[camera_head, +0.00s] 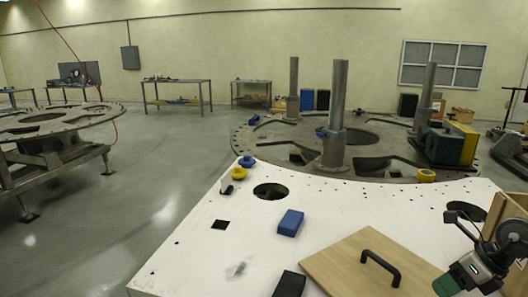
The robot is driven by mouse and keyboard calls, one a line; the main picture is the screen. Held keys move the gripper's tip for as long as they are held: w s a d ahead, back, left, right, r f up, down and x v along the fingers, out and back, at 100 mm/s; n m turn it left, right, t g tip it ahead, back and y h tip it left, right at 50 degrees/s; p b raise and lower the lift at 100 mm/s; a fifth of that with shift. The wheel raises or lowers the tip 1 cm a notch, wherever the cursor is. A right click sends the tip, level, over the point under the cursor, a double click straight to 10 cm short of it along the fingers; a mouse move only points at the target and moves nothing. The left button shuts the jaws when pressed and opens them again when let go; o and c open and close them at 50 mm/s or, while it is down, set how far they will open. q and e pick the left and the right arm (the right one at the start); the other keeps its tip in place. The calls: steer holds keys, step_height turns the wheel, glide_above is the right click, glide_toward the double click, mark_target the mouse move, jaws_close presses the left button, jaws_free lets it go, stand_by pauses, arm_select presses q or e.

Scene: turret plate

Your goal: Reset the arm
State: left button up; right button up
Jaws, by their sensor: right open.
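My right gripper (478,262), dark grey and black, shows at the lower right, over the right side of the white plate (190,262). It is open, and I see nothing held in it. It is close to the right end of a wooden board, and its fingers are hard to make out against the dark parts around them. My left gripper and left arm are not in view.
The wooden board (345,262) with a black handle (381,268) lies on the plate. A blue block (290,222), a black block (289,284) and a yellow roll (239,173) lie further left. Behind stands a round metal turret plate (255,140) with upright posts (336,110).

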steer(key=a+r+m+t+y, duration=0.2)
steer(key=a+m+t+y, duration=0.8)
steer(key=a, duration=1.2)
steer(key=s+d+f+m+h, duration=0.35)
steer(key=f+m+h, duration=0.35)
steer(key=m, duration=0.5)
steer(key=s+d+f+m+h, duration=0.35)
steer(key=f+m+h, duration=0.25)
steer(key=m+h, duration=0.45)
steer(key=s+a+f+m+g+y, duration=0.1)
steer(key=s+f+m+g, duration=0.35)
steer(key=s, duration=0.45)
steer(key=s+a+f+m+g+y, duration=0.1)
steer(key=s+f+m+g, duration=0.3)
steer(key=s, duration=0.5)
step_height(320, 180, down, 24)
steer(key=f+n+g, duration=0.1)
steer(key=n+g, duration=0.1)
steer(key=s+d+f+g, duration=0.1)
steer(key=s+d+f, duration=0.1)
steer(key=s+f, duration=1.4)
steer(key=shift+s+d+f, duration=0.35)
steer(key=shift+s, duration=0.2)
